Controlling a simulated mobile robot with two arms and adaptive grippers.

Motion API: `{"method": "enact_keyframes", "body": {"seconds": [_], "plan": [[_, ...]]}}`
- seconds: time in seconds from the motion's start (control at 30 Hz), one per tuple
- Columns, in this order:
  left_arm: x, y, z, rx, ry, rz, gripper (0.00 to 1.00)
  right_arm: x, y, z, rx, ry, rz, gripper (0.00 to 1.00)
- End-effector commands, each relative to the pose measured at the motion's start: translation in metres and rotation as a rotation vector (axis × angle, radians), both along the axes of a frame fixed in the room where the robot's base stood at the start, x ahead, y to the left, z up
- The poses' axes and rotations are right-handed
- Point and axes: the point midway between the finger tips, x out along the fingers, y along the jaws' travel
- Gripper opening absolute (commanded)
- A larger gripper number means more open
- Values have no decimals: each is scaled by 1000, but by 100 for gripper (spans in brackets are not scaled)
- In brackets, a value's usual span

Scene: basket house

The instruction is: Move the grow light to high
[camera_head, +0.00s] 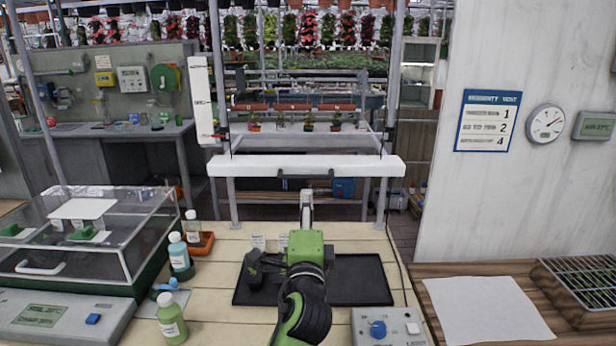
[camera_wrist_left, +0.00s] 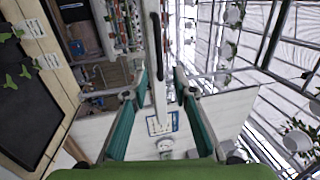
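The grow light is a long white bar (camera_head: 350,168) hung level across a metal frame above the bench, with a dark handle (camera_head: 290,178) on its front. In the left wrist view the bar (camera_wrist_left: 151,15) and its handle (camera_wrist_left: 156,50) lie between the fingers in the picture. My left gripper (camera_head: 306,196) is in front of the bar's middle, below the handle. Its teal-padded fingers (camera_wrist_left: 160,85) are spread apart; contact with the handle cannot be told. A white upright scale with dark marks (camera_head: 202,98) stands at the frame's left. My right gripper is not in view.
A black tray (camera_head: 360,280) lies on the bench under my arm. Bottles (camera_head: 172,318) and a clear-lidded propagator (camera_head: 100,240) stand left. A control box with a blue knob (camera_head: 378,329) is at front right. A wall notice (camera_head: 487,121) hangs right.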

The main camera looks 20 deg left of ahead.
Motion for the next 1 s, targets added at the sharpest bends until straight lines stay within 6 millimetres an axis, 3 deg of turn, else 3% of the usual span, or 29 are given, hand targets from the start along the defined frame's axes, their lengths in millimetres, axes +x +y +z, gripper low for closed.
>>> {"method": "enact_keyframes", "body": {"seconds": [0.3, 0.5, 0.7, 1.0], "plan": [[63, 19, 16, -3, 0, -1, 25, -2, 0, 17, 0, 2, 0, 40], [92, 27, 19, -3, 1, -1, 25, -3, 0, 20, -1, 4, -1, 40], [107, 31, 21, -4, 2, -1, 25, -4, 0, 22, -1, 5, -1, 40], [110, 32, 21, -5, 1, -2, 25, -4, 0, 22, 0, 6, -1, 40]]}}
